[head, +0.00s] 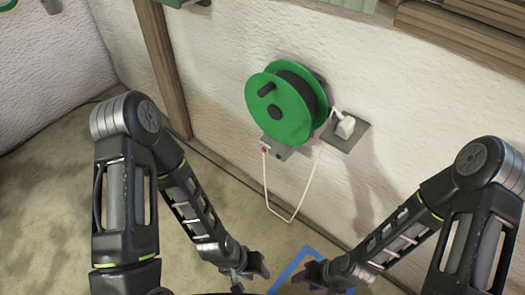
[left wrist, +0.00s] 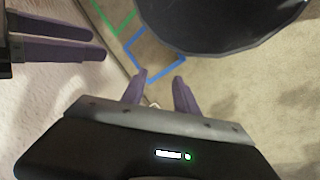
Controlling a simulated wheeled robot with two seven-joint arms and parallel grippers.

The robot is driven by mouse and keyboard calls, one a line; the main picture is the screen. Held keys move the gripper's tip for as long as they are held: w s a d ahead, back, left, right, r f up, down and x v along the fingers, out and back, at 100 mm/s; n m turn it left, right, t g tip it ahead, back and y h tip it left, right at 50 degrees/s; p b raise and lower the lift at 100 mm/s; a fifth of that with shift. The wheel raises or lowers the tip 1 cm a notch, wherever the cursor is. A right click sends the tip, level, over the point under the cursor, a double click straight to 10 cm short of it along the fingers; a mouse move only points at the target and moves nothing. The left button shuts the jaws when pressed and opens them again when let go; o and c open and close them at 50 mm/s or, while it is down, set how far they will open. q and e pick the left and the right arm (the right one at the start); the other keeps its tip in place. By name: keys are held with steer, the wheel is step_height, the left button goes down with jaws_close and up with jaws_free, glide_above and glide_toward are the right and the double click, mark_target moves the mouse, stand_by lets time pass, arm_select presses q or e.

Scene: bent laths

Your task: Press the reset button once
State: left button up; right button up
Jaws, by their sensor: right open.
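A green cable reel (head: 283,105) is mounted on the white wall. Below it a grey plate (head: 285,150) carries a small red spot (head: 264,150) and a small dark spot (head: 278,156); which one is the reset button I cannot tell. My left gripper (head: 250,273) is low in front of the wall, apart from the plate. Its fingers stand apart and empty in the left wrist view (left wrist: 160,88). My right gripper (head: 303,275) is also low, to the right of the left one, open. Its fingers also show in the left wrist view (left wrist: 97,44).
A white plug (head: 345,127) sits in a grey wall socket (head: 355,138). A thin white cord (head: 290,219) hangs in a loop below the reel. A blue outline (head: 291,270) marks the floor; a green outline (left wrist: 122,27) shows too. A wooden post (head: 165,70) stands at left.

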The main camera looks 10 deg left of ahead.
arm_select(q)
jaws_close()
stand_by(1.5)
